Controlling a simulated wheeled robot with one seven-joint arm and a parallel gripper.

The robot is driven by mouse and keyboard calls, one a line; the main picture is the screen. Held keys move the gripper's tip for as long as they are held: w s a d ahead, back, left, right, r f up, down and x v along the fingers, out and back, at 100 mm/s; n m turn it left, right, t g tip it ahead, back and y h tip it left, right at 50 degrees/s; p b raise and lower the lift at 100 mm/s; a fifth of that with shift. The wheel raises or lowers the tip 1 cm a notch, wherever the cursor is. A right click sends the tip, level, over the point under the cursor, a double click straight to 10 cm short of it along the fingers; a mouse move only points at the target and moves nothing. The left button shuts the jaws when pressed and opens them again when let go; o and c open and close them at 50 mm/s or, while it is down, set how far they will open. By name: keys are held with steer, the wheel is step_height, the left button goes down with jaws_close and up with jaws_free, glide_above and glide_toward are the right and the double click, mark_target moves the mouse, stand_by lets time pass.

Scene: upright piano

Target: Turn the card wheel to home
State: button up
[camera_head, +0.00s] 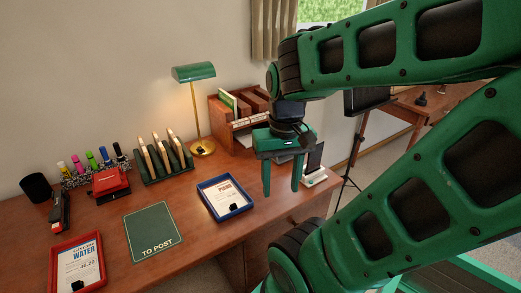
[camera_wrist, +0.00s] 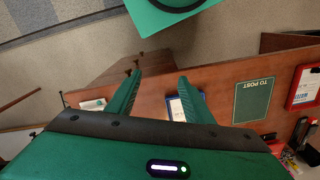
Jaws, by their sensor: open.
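I cannot clearly make out a card wheel. A small white-based item with a dark upright panel (camera_head: 315,175) stands near the desk's right end, partly behind my gripper. My gripper (camera_head: 281,188) is open and empty, fingers pointing down, above the right part of the desk. In the wrist view its fingers (camera_wrist: 159,76) are apart with nothing between them, over the desk's front edge.
The wooden desk (camera_head: 185,243) holds a blue tray (camera_head: 228,208), a red tray (camera_head: 52,278), a green "TO POST" mat (camera_head: 152,231), a green card rack (camera_head: 160,170), a lamp (camera_head: 194,72) and a wooden organiser (camera_head: 228,118). A black stand (camera_head: 362,135) rises right of the desk.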

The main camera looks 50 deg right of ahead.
steer(key=w+d+f+m+g+h, duration=0.1)
steer(key=w+d+f+m+h, duration=0.35)
steer(key=w, duration=0.55)
steer(key=w+d+f+m+g+h, duration=0.1)
steer(key=w+d+f+m+h, duration=0.3)
steer(key=w, duration=0.6)
steer(key=w+d+f+m+g+h, duration=0.1)
steer(key=w+d+f+m+h, duration=0.1)
steer(key=w+d+m+h, duration=0.6)
steer(key=d+f+y, duration=0.1)
steer(key=d, duration=0.1)
steer(key=d+f+n+y, duration=0.1)
steer(key=d+f, duration=0.1)
steer(key=d+f+n+y, duration=0.1)
steer(key=d, duration=0.2)
steer(key=shift+s+d+f+n, duration=0.1)
steer(key=shift+s+f+n, duration=0.05)
steer(key=shift+f+n, duration=0.1)
steer(key=shift+c, duration=0.6)
steer(key=shift+r, duration=0.1)
steer(key=c, duration=0.9)
